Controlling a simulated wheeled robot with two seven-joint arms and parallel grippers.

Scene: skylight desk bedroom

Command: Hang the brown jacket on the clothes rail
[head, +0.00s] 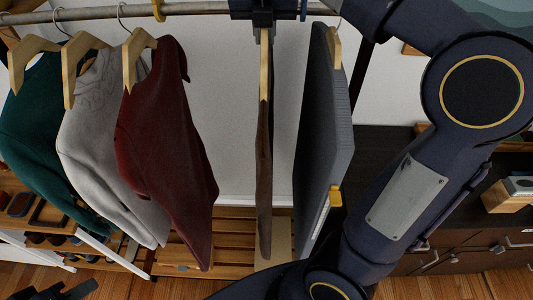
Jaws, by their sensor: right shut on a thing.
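The brown jacket (264,185) hangs nearly edge-on on a wooden hanger (265,65) in the middle of the head view. My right gripper (264,22) is at the top centre, shut on the top of this hanger. It overlaps the clothes rail (200,8), which crosses the top of the picture. The hanger's hook is hidden by the gripper, so I cannot tell whether it touches the rail. My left gripper (62,292) shows only partly at the bottom left edge, low and away from the jacket; its opening is unclear.
Green (40,130), light grey (105,150) and dark red (165,150) garments hang to the left. A dark grey garment (325,130) hangs close on the right. A gap lies between red and brown. A slatted wooden rack (185,240) stands below.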

